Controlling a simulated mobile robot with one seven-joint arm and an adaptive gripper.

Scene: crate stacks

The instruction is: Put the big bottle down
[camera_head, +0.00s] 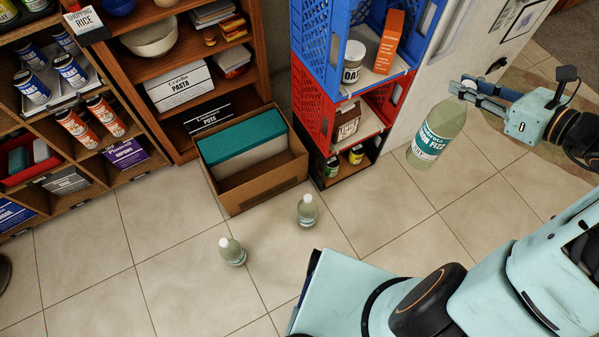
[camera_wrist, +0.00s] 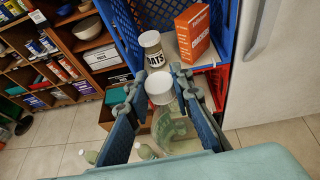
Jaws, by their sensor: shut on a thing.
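The big bottle (camera_head: 437,132), pale green with a teal and white label, hangs slightly tilted in the air at the right of the head view. My gripper (camera_head: 466,90) is shut on its upper part, which the jaws partly hide. In the wrist view, the white cap of the bottle (camera_wrist: 160,87) shows between the two jaws (camera_wrist: 157,100). The bottle is above the tiled floor, to the right of the crate stack and apart from it.
Two smaller bottles stand on the floor (camera_head: 307,211) (camera_head: 232,252). A cardboard box (camera_head: 243,198) with a teal-topped item lies behind them. Crates, blue (camera_head: 319,60) over red (camera_head: 318,118), hold an oats jar and an orange box. Wooden shelves line the left. Front floor tiles are clear.

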